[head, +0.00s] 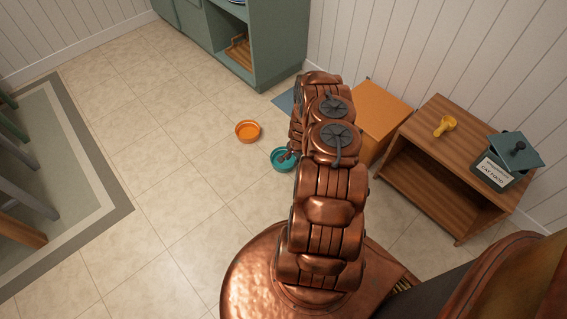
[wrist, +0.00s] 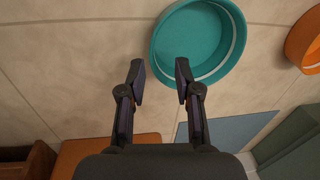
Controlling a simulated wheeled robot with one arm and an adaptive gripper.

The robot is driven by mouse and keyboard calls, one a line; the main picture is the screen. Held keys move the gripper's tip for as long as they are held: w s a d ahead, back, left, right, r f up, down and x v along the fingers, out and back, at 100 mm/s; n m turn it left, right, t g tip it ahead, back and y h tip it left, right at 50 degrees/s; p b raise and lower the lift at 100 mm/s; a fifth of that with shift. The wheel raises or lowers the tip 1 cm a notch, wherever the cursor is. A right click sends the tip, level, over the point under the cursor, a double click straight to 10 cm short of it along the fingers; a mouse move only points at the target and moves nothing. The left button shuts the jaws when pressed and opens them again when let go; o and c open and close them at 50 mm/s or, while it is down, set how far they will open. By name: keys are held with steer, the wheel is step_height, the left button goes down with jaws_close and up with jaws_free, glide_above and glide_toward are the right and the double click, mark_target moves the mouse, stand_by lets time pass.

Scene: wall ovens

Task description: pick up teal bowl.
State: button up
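The teal bowl (head: 281,160) sits on the tiled floor, partly hidden behind my arm in the head view. In the wrist view the teal bowl (wrist: 196,42) is large at the top, slightly right of centre, and its upper edge is cut off. My gripper (wrist: 161,70) is open, with its two dark fingers apart and nothing between them but floor and, at the right, the bowl. The right fingertip overlaps the bowl's near rim in the picture; I cannot tell whether it touches. In the head view the gripper is mostly hidden by my arm.
An orange bowl (head: 247,131) stands on the floor left of the teal one. A blue-grey mat (head: 284,102), an orange box (head: 378,112) and a wooden shelf (head: 430,177) with a cat food tin (head: 500,166) and yellow scoop (head: 445,125) are nearby.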

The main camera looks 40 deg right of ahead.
steer(key=f, duration=0.1)
steer(key=f+b, duration=0.1)
steer(key=f, duration=0.1)
steer(key=f+b, duration=0.1)
steer(key=shift+d+f, duration=0.25)
steer(key=shift+f, duration=0.1)
steer(key=shift+w+f, duration=0.1)
steer(key=shift+f, duration=0.3)
jaws_close()
